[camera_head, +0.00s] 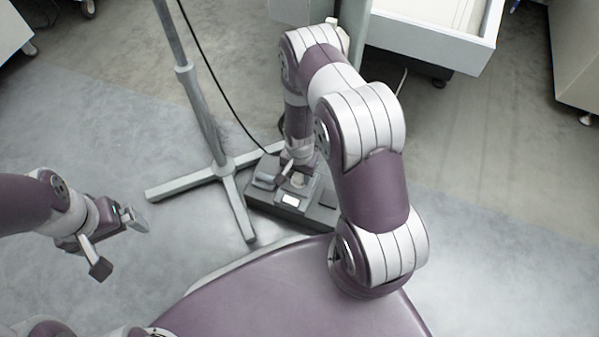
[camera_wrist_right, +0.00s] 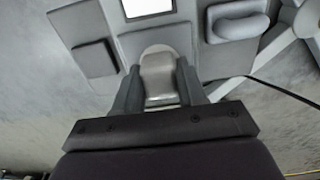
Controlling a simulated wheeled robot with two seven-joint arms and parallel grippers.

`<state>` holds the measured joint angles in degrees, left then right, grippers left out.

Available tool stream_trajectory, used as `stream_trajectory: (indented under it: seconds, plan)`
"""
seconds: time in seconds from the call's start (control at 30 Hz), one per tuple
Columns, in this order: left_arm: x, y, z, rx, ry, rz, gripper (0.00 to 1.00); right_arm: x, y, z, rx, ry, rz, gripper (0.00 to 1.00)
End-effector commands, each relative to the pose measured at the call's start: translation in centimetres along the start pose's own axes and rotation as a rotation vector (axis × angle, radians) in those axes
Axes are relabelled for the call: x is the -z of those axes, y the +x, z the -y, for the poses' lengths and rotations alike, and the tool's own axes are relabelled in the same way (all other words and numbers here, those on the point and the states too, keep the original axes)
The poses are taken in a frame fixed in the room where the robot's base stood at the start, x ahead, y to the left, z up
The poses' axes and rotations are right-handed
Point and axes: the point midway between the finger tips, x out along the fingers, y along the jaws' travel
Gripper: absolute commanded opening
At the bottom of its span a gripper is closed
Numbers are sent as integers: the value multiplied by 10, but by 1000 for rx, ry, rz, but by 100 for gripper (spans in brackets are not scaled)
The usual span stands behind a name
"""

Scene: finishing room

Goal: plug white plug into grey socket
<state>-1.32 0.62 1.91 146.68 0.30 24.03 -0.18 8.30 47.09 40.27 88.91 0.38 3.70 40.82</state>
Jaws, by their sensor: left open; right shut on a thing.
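My right gripper (camera_head: 294,170) reaches down to a grey block (camera_head: 318,212) on the floor. In the right wrist view my right gripper (camera_wrist_right: 158,78) is shut on the white plug (camera_wrist_right: 158,62), which shows pale grey between the fingers. The plug is over a middle panel of the block (camera_wrist_right: 95,62), with a pale rounded edge behind it. I cannot tell whether it is seated in the grey socket, which I cannot make out separately. My left gripper (camera_head: 119,244) is open and empty at the left, well away from the block.
A grey stand (camera_head: 213,130) with spread feet stands on the floor beside the block. A black cord (camera_head: 222,95) runs down towards the block, and passes right of the gripper in the wrist view. A white drawer unit (camera_head: 430,40) stands behind.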

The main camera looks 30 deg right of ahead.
Motion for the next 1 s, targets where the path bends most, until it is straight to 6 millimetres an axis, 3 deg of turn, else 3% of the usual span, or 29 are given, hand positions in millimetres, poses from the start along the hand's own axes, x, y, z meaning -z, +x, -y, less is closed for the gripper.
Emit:
stream_trajectory:
  seconds: [0.27, 0.3, 0.37, 0.73, 1.0]
  plan:
    - [0, 4, 0, 0, 0, 0, 100, 0, 6, 0, 0, 0, 0, 14]
    - [0, 3, 0, 0, 0, 0, 100, 0, 6, 0, 0, 0, 0, 50]
    - [0, 3, 0, 0, 0, 0, 100, 0, 5, 0, 0, 0, 0, 70]
    - [0, -3, 0, 0, 0, 0, 100, 0, -3, 0, 0, 0, 0, 70]
    - [6, -46, 0, 0, 0, 0, 100, 0, -64, 0, 1, 0, -1, 70]
